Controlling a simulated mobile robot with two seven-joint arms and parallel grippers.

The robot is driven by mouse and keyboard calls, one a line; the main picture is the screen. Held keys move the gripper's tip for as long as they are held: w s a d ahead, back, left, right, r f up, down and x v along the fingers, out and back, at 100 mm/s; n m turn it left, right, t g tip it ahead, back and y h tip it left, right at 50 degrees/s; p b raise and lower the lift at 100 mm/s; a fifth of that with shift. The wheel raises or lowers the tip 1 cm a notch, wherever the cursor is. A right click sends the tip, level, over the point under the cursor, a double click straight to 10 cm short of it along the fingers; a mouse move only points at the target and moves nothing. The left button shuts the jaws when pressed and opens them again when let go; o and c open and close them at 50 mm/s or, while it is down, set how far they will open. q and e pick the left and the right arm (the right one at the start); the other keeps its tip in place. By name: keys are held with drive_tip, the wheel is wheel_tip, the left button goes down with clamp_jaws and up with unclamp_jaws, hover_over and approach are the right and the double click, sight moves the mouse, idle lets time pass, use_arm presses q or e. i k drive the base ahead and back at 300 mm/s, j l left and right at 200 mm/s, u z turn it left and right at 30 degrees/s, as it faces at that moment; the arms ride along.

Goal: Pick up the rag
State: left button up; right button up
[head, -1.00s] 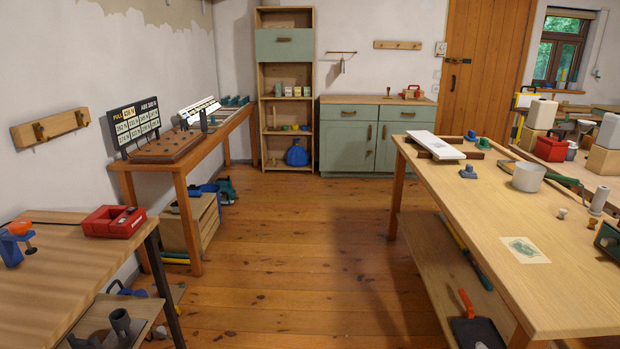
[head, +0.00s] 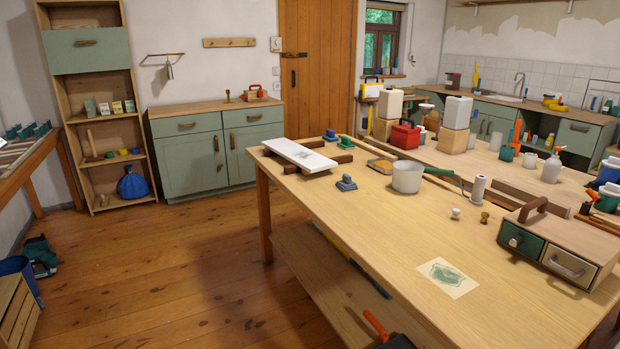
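I cannot make out a sure rag. A flat cream square with a green smudge (head: 448,278) lies on the near part of the wooden table (head: 390,235); I cannot tell whether it is cloth or printed paper. A rounded blue thing (head: 133,184) sits on the bottom shelf of the tall shelf unit; its material is unclear. Neither of my grippers is in view.
The table also holds a white pot (head: 407,176), a white board (head: 300,154) and a drawer box (head: 560,248). A green cabinet (head: 215,150) stands at the back wall. The wooden floor (head: 170,265) left of the table is mostly clear.

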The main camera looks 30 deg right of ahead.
sight(346, 184)
drive_tip(key=i+z, duration=0.2)
drive_tip(key=i, duration=0.2)
drive_tip(key=i+j+z, duration=0.15)
drive_tip(key=i, duration=0.25)
drive_tip(key=i+j+z, duration=0.2)
drive_tip(key=i, duration=0.2)
drive_tip(key=i+j+z, duration=0.6)
drive_tip(key=i+j, duration=0.05)
drive_tip(key=i, duration=0.1)
